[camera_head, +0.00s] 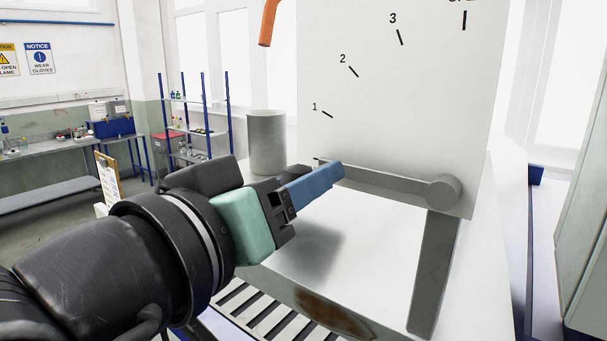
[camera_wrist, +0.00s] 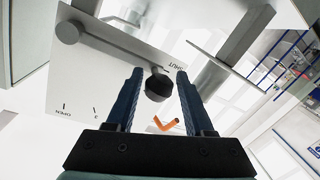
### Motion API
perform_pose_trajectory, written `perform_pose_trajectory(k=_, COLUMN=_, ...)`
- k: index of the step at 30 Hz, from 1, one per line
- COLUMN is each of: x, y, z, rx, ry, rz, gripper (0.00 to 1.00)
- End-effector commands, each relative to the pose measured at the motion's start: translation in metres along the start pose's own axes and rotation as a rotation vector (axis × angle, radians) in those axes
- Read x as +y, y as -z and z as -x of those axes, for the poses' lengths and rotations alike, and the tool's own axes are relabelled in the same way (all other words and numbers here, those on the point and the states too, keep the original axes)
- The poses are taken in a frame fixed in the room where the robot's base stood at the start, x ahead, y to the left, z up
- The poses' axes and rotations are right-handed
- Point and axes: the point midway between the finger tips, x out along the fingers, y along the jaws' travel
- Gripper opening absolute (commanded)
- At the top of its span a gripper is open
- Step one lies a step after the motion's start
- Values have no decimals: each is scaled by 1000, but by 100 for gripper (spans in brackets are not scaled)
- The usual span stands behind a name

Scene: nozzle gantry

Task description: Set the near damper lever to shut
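The near damper lever (camera_head: 385,183) is a grey bar on a white upright dial panel (camera_head: 400,110). It runs left from a round pivot (camera_head: 444,192), below the mark 1. In the wrist view the lever (camera_wrist: 115,55) ends in a dark round knob (camera_wrist: 157,88) close to the SHUT label (camera_wrist: 178,62); the OPEN label is at the panel's far lower left. My gripper (camera_head: 335,172) is at the lever's free end and hides the knob in the head view. In the wrist view my gripper (camera_wrist: 160,72) is open, its blue fingers either side of the knob, with gaps showing.
A grey cylinder (camera_head: 267,143) stands behind my gripper. An orange bent piece (camera_head: 268,22) hangs at the panel's upper left. A grey strip (camera_head: 433,270) slopes down below the pivot. The pale surface (camera_head: 315,235) under my gripper is clear. Shelving (camera_head: 195,120) stands far behind.

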Motion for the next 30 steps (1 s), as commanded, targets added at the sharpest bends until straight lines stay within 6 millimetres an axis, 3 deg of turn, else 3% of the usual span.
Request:
perform_pose_trajectory(k=2, x=0, y=0, z=0, rx=2, ry=0, rz=-1, gripper=69)
perform_pose_trajectory(k=14, x=-1, y=1, z=8, rx=7, ry=0, rz=-4, gripper=69)
perform_pose_trajectory(k=30, x=-1, y=-1, z=113, rx=6, ry=2, rz=-5, gripper=69)
